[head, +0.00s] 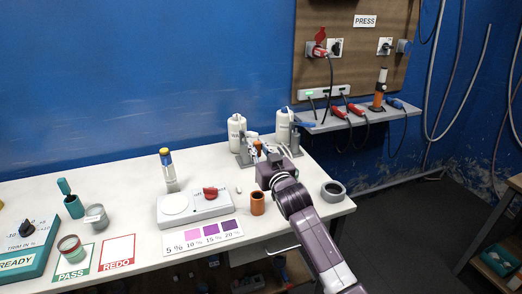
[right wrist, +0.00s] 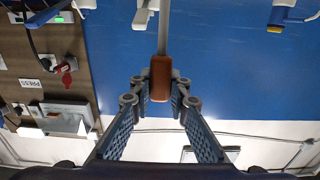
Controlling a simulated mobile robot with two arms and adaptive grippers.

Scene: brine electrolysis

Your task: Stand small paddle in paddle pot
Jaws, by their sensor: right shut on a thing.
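My right gripper (head: 266,158) reaches over the back of the white bench. In the right wrist view, the right gripper (right wrist: 160,100) is shut on the brown handle of the small paddle (right wrist: 160,78). A thin grey shaft runs from the handle out of the top of that view, so the paddle's far end is not visible there. In the head view only a bit of the orange-brown handle (head: 257,147) shows. An orange-brown pot (head: 257,203), which looks like the paddle pot, stands upright on the bench, nearer the front than the gripper. My left gripper is not in view.
White bottles (head: 237,133) stand behind near the gripper. A grey tape roll (head: 333,190) lies at the right edge.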

